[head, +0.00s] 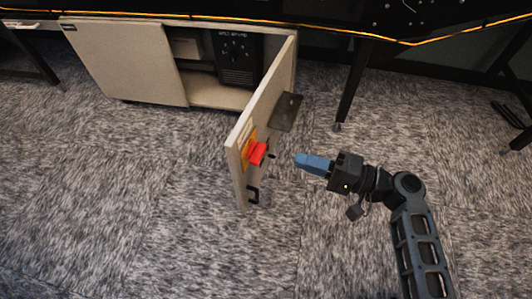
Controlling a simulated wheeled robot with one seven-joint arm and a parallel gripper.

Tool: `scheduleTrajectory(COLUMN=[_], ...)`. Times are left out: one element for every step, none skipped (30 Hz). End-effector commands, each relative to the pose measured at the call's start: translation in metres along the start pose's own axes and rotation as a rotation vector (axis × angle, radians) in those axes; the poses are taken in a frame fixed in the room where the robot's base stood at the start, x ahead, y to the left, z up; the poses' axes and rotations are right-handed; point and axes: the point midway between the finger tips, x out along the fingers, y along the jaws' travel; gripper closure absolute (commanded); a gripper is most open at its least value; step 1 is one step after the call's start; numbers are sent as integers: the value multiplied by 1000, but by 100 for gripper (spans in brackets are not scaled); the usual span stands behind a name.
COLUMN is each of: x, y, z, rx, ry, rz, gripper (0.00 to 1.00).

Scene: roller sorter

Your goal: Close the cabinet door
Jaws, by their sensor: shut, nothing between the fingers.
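The cabinet (130,62) is low and beige and stands under a dark table at the upper left. Its right-hand door (262,105) is swung wide open toward me, so its opening shows. The door bears a black handle (253,195) near its free edge and a red part on a yellow plate (257,152). The cabinet's left front panel is closed. My gripper (298,159), with blue fingers, is shut and empty. It is to the right of the door, on the handle side, pointing left, apart from it by a small gap.
A black box (235,58) with a dial stands inside the cabinet. A dark bracket or tray (286,112) projects from the door's right face. A black table leg (352,85) stands to the right of the cabinet. The carpet in front is clear.

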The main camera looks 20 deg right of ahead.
Motion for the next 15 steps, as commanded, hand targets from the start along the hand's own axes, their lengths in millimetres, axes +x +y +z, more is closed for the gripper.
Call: scheduleTrajectory(x=[4,7,12,16,21,28,34,40,48,54,60,68,74,80,88], y=[0,0,0,1,1,2,2,2,2,2,2,2,2,2,2], z=[0,0,1,1,1,1,1,1,1,1,1,1,1,1,1], rx=[0,0,-1,-1,-1,0,0,-1,-2,-2,-2,-1,-1,-1,-2], ry=[-3,-3,-3,-3,-2,-4,-3,-4,-4,-4,-3,-4,-3,-4,-2], rz=[-2,-1,-1,0,0,1,1,1,1,0,1,1,1,2,2], gripper=[100,100,100,100,100,100,100,100,100,100,100,100,100,100,100])
